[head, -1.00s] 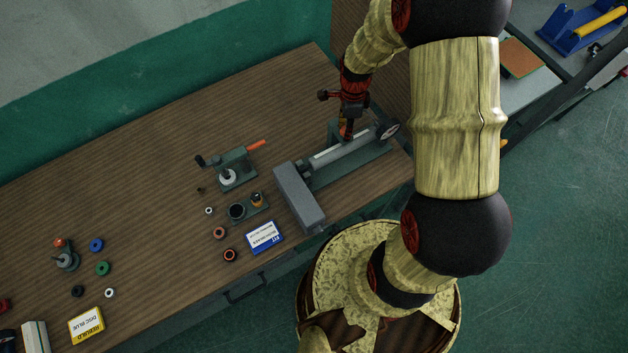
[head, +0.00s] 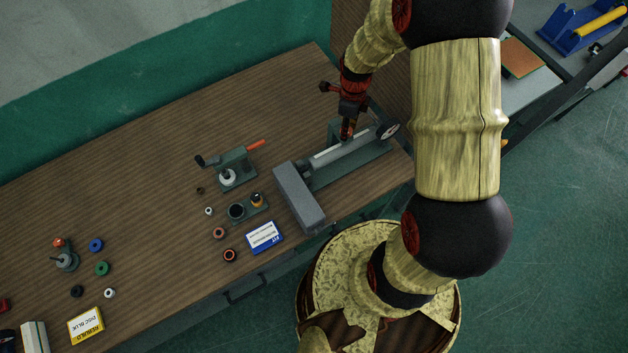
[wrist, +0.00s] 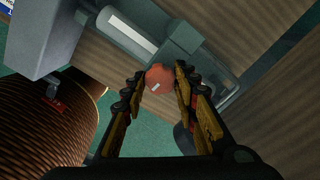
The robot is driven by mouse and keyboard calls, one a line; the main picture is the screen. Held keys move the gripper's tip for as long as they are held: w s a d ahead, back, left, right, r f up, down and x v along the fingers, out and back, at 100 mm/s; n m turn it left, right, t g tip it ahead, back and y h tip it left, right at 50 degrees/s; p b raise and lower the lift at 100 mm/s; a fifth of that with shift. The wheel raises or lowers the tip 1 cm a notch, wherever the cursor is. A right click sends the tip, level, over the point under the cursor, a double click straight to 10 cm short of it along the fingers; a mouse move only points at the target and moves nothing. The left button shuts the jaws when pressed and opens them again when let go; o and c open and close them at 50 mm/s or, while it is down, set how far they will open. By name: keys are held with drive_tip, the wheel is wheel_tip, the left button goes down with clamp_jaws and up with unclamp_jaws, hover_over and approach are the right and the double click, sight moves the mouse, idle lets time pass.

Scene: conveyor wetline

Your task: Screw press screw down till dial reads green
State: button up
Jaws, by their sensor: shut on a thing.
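A long green press (head: 350,160) with a pale grey cylinder lies at the right end of the wooden bench. A round dial (head: 388,130) with a pale face sits at its far right end; its reading is too small to tell. My gripper (head: 347,132) points down over the press's rear part. In the wrist view my gripper (wrist: 158,82) is shut on an orange-red knob (wrist: 159,77) with a short white mark, one finger on each side. The knob is mostly hidden by my fingers in the head view. The dial is not readable in the wrist view.
A grey box-shaped block (head: 298,197) stands at the press's left end. Left of it are a small green fixture (head: 236,168) with an orange handle, a blue-and-white box (head: 264,237) and several small rings. The bench's back middle is clear.

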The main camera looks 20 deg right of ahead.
drive_tip(key=shift+m, duration=1.8)
drive_tip(key=shift+m, duration=0.7)
drive_tip(key=o, duration=0.8)
drive_tip(key=shift+c, duration=0.2)
